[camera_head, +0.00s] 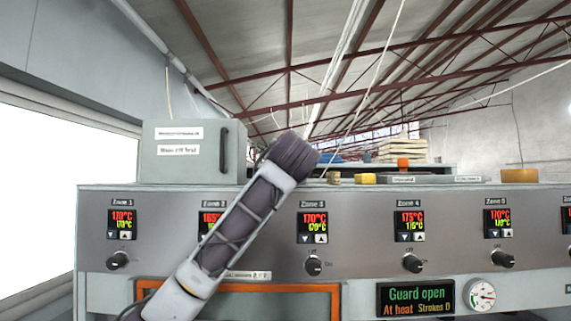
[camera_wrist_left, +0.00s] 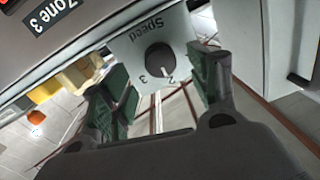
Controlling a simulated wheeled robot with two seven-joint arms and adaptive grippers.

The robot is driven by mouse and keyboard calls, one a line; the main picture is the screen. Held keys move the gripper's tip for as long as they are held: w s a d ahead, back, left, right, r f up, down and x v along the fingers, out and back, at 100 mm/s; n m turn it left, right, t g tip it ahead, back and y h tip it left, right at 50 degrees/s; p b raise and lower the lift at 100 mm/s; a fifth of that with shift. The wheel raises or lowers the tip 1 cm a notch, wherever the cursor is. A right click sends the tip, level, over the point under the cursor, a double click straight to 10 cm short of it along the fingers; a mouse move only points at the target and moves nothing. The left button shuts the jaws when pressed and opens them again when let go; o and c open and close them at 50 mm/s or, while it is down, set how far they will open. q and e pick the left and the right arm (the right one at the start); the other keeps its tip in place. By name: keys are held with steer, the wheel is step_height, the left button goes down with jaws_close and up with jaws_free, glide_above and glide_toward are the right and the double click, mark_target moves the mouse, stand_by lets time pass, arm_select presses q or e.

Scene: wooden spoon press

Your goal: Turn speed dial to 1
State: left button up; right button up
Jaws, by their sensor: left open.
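The speed dial (camera_wrist_left: 159,58) is a round black knob on a light grey plate marked "Speed" in the left wrist view. Its white pointer sits near the 2; a 3 is also readable, and I cannot make out a 1. My left gripper (camera_wrist_left: 164,88) is open, its two green-padded fingers on either side of the dial in the picture. I see no contact with the knob. In the head view my left arm reaches up across the panel; its gripper and the speed dial cannot be made out there.
A grey control panel (camera_head: 262,198) spans the head view with several zone displays and black knobs. A screen (camera_head: 416,298) reads "Guard open" beside a round gauge (camera_head: 480,294).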

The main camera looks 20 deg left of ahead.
arm_select(q)
steer(key=shift+p+x, duration=0.75)
steer(key=shift+x, duration=1.55)
steer(key=c, duration=1)
